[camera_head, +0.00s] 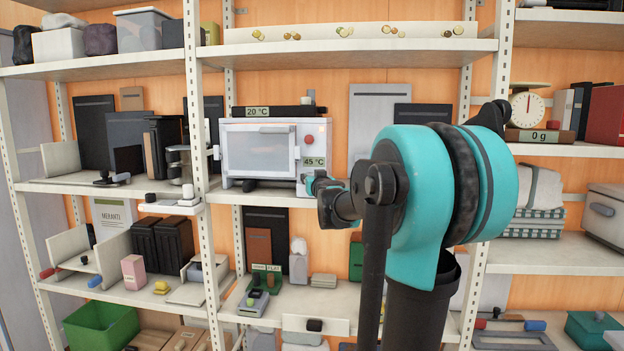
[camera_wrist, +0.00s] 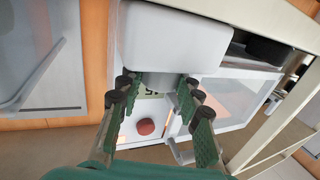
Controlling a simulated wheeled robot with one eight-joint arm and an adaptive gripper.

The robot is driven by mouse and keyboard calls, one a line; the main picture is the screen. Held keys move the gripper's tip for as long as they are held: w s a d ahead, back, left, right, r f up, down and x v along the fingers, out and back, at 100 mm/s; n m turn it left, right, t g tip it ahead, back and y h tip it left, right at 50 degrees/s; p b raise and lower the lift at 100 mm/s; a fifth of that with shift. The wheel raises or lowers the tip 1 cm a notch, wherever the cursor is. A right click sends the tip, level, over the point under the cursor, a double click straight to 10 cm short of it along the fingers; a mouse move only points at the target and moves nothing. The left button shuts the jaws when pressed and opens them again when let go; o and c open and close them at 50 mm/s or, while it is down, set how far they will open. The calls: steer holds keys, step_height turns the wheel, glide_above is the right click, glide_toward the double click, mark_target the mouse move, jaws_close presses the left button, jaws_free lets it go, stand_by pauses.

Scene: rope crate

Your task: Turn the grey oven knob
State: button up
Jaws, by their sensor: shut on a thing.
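The white oven (camera_head: 262,151) stands on the middle shelf, with a window door, a red button (camera_head: 309,139) and a 45 °C display (camera_head: 314,162) on its right side. My gripper (camera_head: 312,182) reaches the oven's lower right corner in the head view. In the wrist view my gripper (camera_wrist: 158,86) has its teal fingers on both sides of the grey knob (camera_wrist: 160,80), closed on it. The knob sits beside a white block (camera_wrist: 175,38); its far part and some of the display are hidden by the fingers. The red button (camera_wrist: 146,127) shows below them.
A dark slab with a 20 °C display (camera_head: 257,112) lies on the oven. Shelf uprights (camera_head: 196,130) stand left of the oven, and dark panels lean behind it. A scale (camera_head: 526,106) stands on the right shelf. The shelf below holds small boxes and devices.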

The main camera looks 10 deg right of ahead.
steer(key=o, duration=0.9)
steer(key=s, duration=1.2)
steer(key=shift+a, duration=0.2)
